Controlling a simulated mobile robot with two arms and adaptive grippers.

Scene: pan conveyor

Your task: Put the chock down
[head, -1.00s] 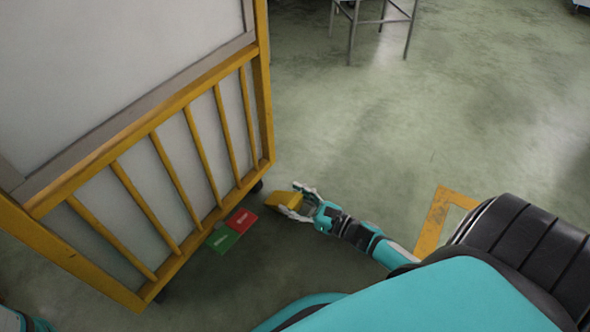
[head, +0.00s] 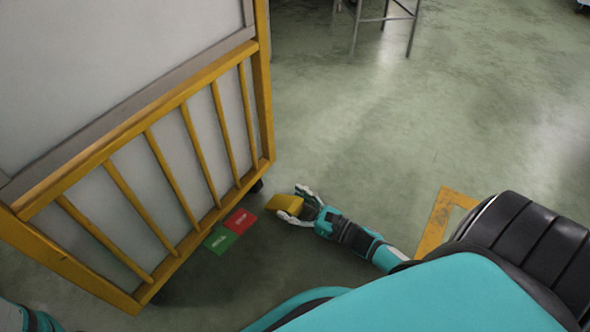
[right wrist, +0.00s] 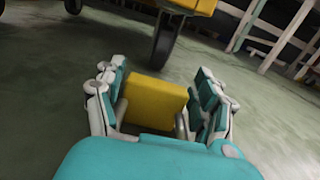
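The yellow chock (head: 284,205) is low at the floor, just right of the red and green markings. My right gripper (head: 297,204) is around it from the right in the head view. In the right wrist view the chock (right wrist: 155,103) sits between the spread fingers of the gripper (right wrist: 160,85). The left finger there is close against it, and a narrow gap shows at the right finger. The gripper looks open. The chock's underside is hidden, but it appears to rest on the floor. My left gripper is out of view.
The yellow-framed cart (head: 128,195) stands at left, with a dark wheel (right wrist: 165,42) ahead of the chock. Red (head: 240,221) and green (head: 220,240) markings lie beside the cart. A metal-legged stand (head: 385,20) is at the back. Floor beyond the gripper is clear.

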